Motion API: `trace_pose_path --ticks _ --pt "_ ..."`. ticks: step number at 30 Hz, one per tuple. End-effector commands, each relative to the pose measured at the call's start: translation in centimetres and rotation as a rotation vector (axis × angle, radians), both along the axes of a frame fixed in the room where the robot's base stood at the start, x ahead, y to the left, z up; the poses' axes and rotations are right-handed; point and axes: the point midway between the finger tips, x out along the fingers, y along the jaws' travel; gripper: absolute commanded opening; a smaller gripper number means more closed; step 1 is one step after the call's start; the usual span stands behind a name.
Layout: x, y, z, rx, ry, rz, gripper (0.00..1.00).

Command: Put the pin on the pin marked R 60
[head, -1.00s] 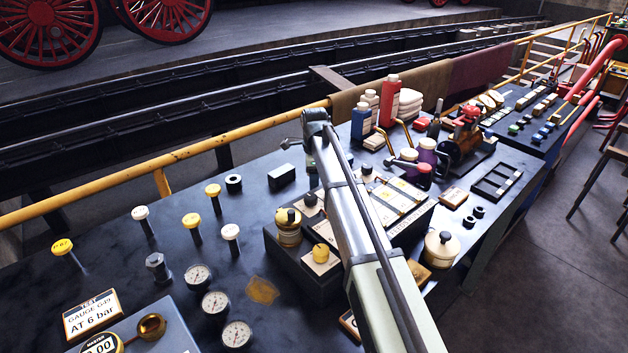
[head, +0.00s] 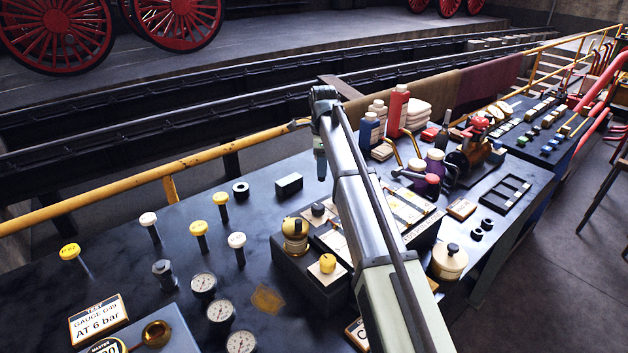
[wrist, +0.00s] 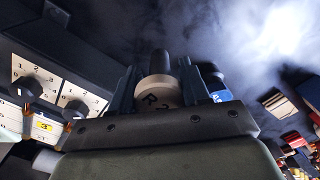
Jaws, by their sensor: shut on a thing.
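My gripper (wrist: 168,88) is shut on a pin (wrist: 157,92) in the wrist view. The pin has a cream face with dark lettering that starts "R 2"; the rest is hidden. In the head view my arm largely hides the gripper and what it holds. Pins with round heads stand upright on the dark bench: yellow ones (head: 69,252), (head: 198,228) and (head: 220,198), and pale ones (head: 148,219) and (head: 237,240). Their markings are too small to read, so I cannot tell which one says R 60.
Several dial gauges (head: 220,311) and a grey hex bolt (head: 163,269) stand near the pins. A black block (head: 289,185) and a black ring (head: 241,189) lie behind. A yellow rail (head: 110,187) runs along the far edge. A panel with numbered knobs (wrist: 35,85) is close left in the wrist view.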

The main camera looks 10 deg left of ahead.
Motion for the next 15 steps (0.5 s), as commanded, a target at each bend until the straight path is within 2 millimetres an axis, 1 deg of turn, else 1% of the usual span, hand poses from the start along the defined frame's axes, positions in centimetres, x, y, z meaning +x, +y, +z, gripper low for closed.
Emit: trace_pose_path --ticks 1,5,8,11,14,15 --pt "0.1 0.0 0.5 0.000 -0.001 0.000 0.00" --pt "-0.1 0.3 0.9 0.000 0.000 0.003 0.00" --pt "-0.4 1.3 1.1 0.000 -0.001 0.017 0.00" --pt "-1.1 3.5 1.4 0.001 -0.001 0.045 0.00" --pt "-2.4 6.4 2.3 0.001 -0.003 0.085 0.00" --pt "-3.0 7.8 2.7 0.001 -0.003 0.104 0.00"
